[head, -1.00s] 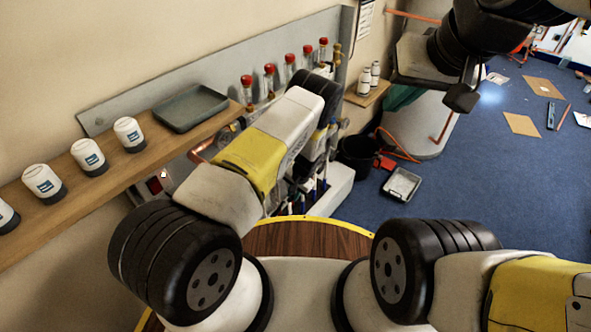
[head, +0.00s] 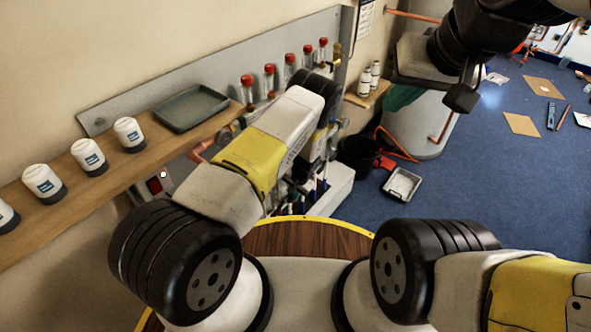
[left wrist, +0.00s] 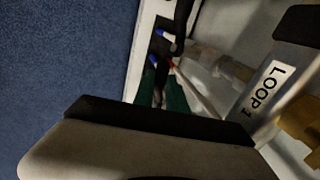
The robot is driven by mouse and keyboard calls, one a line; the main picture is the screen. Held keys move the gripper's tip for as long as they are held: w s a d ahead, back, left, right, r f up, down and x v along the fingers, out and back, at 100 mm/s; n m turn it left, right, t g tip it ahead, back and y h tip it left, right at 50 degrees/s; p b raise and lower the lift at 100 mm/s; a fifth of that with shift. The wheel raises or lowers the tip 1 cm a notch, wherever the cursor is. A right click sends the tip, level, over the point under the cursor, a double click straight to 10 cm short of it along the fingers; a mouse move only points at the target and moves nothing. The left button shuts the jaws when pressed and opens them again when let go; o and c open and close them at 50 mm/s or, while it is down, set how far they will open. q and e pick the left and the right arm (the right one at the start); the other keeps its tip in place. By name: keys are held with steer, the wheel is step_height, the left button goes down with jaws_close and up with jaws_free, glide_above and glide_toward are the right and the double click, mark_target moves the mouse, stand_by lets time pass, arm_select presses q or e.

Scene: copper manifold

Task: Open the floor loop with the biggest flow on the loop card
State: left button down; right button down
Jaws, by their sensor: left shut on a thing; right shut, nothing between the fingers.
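The manifold stands against the grey back plate (head: 215,60) in the head view. Several flow gauges with red caps (head: 270,69) rise in a row above it. My left arm covers most of the manifold's lower part. My left gripper's fingertips are hidden behind its forearm in the head view. In the left wrist view a LOOP 1 label (left wrist: 266,88) is at the right, close to the gripper. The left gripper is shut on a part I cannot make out. My right gripper (head: 462,98) is shut and empty, high at the upper right, away from the manifold.
A wooden shelf (head: 100,205) at the left holds several white caps (head: 88,154) and a grey tray (head: 190,106). A printed sheet (head: 365,18) hangs on the wall, too small to read. A black bucket (head: 357,153) and a paint tray (head: 402,184) stand on blue carpet.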

mark_target(290, 200)
arm_select(q)
steer(key=shift+s+a+f+t+h, duration=0.15)
steer(key=shift+f+t+h, duration=0.25)
steer(key=shift+t, duration=0.2)
steer(key=shift+s+a+f+t+h, duration=0.1)
steer(key=shift+f+t+h, duration=0.3)
steer(key=shift+t, duration=0.2)
steer(key=shift+d+f+n+t+h, duration=0.1)
steer(key=shift+f+n+t+h, duration=0.15)
steer(key=shift+f+t+h, duration=0.35)
steer(key=shift+f+n+t+h, duration=0.15)
steer(key=shift+n+t+h, duration=0.2)
steer(key=shift+t, duration=0.45)
steer(key=shift+w, duration=0.1)
steer(key=c, duration=1.3)
jaws_free()
steer(key=shift+c, duration=0.2)
steer(key=shift+v, duration=3.85)
steer(key=shift+f, duration=0.1)
steer(key=shift+c, duration=0.2)
